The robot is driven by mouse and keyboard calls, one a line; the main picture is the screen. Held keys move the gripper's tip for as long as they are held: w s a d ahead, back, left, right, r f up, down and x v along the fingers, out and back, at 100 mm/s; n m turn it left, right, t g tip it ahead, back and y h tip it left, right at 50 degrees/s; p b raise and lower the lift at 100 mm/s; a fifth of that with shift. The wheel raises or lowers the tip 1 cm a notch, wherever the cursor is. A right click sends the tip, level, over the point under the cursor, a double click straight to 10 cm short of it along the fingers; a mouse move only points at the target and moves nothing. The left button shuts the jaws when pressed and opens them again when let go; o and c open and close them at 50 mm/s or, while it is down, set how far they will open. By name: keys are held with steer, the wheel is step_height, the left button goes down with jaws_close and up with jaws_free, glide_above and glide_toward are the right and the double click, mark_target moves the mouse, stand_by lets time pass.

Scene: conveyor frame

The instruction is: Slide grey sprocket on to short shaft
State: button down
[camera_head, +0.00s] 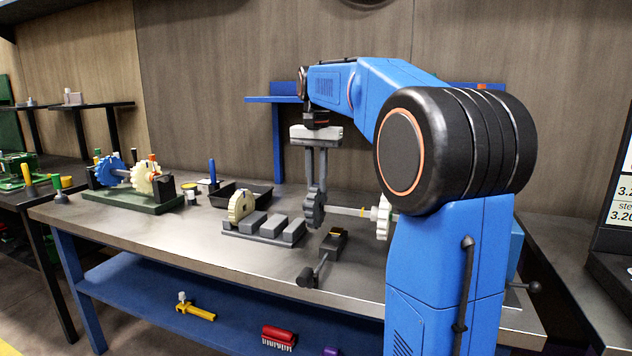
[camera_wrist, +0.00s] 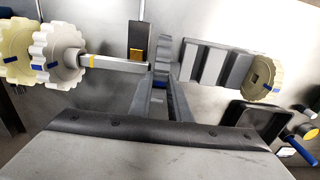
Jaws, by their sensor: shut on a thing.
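My gripper (camera_head: 315,188) points down over the bench, shut on the upper rim of the grey sprocket (camera_head: 314,209). The sprocket stands upright, and in the wrist view it shows edge-on (camera_wrist: 162,62) between the fingertips (camera_wrist: 158,82). The short shaft (camera_head: 348,211) is a pale horizontal bar with a yellow band. In the wrist view the shaft (camera_wrist: 120,64) points its free end at the sprocket's face, very close to it. I cannot tell whether the tip is inside the bore. A white sprocket (camera_wrist: 58,58) sits at the shaft's other end, partly hidden by my arm in the head view.
A rack (camera_head: 262,238) with grey blocks and a cream sprocket (camera_head: 241,206) stands left of my gripper. A dark clamp (camera_head: 333,241) with a handle is below it. A black tray (camera_head: 256,190) lies behind. A green-based assembly (camera_head: 130,199) stands at the bench's left.

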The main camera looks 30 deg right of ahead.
steer(key=shift+s+d, duration=1.15)
steer(key=shift+s, duration=0.35)
steer(key=shift+s+d, duration=1.2)
steer(key=shift+s, duration=0.25)
steer(key=shift+s+d, duration=1.15)
steer(key=shift+s, duration=0.35)
steer(key=c, duration=1.6)
jaws_free()
steer(key=shift+o, duration=0.2)
step_height(320, 180, up, 17)
steer(key=shift+a+r, duration=0.15)
steer(key=shift+r, duration=0.05)
steer(key=shift+s, duration=0.15)
